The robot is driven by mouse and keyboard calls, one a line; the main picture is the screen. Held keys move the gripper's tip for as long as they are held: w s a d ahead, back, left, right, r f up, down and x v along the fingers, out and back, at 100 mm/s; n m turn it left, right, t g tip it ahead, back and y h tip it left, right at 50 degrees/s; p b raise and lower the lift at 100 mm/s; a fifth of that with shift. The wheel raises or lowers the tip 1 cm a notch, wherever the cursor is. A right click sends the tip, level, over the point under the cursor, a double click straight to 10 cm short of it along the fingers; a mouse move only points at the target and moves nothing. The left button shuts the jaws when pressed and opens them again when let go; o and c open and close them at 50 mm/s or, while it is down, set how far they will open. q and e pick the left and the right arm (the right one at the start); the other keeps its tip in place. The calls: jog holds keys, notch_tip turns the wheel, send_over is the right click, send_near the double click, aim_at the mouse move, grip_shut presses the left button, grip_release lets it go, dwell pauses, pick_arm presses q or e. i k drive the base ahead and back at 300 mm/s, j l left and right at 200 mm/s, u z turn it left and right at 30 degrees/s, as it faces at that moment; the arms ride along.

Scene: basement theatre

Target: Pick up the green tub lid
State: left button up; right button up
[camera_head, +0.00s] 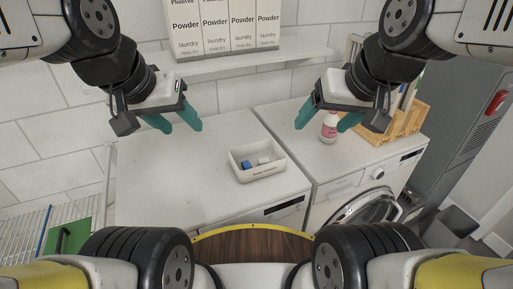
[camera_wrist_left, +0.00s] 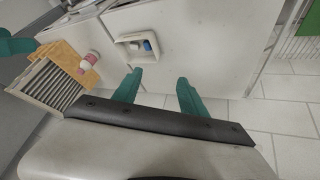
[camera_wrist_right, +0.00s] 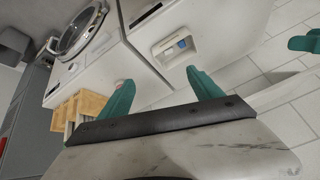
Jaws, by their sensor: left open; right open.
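A flat green panel with a dark handle-like bar, which looks like the green tub lid (camera_head: 70,237), is at the lower left of the head view, beside a white wire rack. Part of it is cut off behind my own arm. A green patch also shows at the top right corner of the left wrist view (camera_wrist_left: 309,24). My left gripper (camera_head: 181,120) is open and empty above the left white machine top, up and right of the green panel. My right gripper (camera_head: 322,121) is open and empty above the right machine, far from the panel.
A white tray (camera_head: 275,172) with blue and white pieces sits on the left machine top (camera_head: 160,185). A pink-labelled bottle (camera_head: 329,127) and wooden crate (camera_head: 405,128) stand on the right machine. Powder boxes (camera_head: 228,28) stand on a wall shelf (camera_head: 215,63). The wire rack (camera_head: 22,232) is lower left.

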aim_at(67, 238)
jog(key=u, duration=2.1)
jog(key=i+j+z, duration=0.1)
jog(key=j, duration=0.1)
